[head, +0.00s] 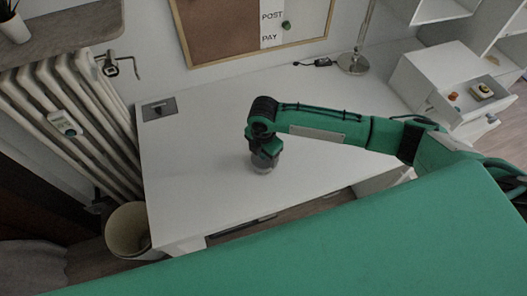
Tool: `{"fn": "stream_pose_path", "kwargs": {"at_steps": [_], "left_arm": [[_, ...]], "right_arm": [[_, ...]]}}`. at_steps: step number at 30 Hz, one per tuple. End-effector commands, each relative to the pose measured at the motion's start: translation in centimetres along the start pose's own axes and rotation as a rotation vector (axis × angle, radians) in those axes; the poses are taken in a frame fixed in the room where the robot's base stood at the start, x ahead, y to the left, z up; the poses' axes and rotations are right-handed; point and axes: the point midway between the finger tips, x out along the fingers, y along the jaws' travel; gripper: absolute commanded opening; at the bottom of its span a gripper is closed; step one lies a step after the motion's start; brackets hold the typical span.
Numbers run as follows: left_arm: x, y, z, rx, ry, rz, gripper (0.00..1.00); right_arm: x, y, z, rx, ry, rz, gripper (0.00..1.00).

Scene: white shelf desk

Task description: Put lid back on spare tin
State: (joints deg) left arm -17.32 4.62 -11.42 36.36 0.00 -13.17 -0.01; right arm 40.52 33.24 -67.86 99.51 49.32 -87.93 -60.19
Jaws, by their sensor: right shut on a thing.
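The spare tin (263,166) is a small grey round thing on the white desk, upright as far as I can see. My right gripper (265,149) points straight down over it, with its fingers at the tin's top. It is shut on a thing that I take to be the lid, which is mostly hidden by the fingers. I cannot tell whether the lid is seated on the tin. My left gripper is not in view.
The white desk (200,165) is clear around the tin. A lamp base (353,64) stands at the back. A white drawer unit (425,80) bears small items at right. A radiator (70,110) and a bin (128,228) are at left.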

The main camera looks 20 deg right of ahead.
Motion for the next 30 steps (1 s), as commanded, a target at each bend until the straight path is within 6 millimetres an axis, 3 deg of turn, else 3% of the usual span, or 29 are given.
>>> {"fn": "stream_pose_path", "kwargs": {"at_steps": [30], "left_arm": [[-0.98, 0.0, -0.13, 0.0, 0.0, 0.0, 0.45]], "right_arm": [[-0.02, -0.01, -0.02, 0.0, -0.001, 0.0, 0.48]]}}
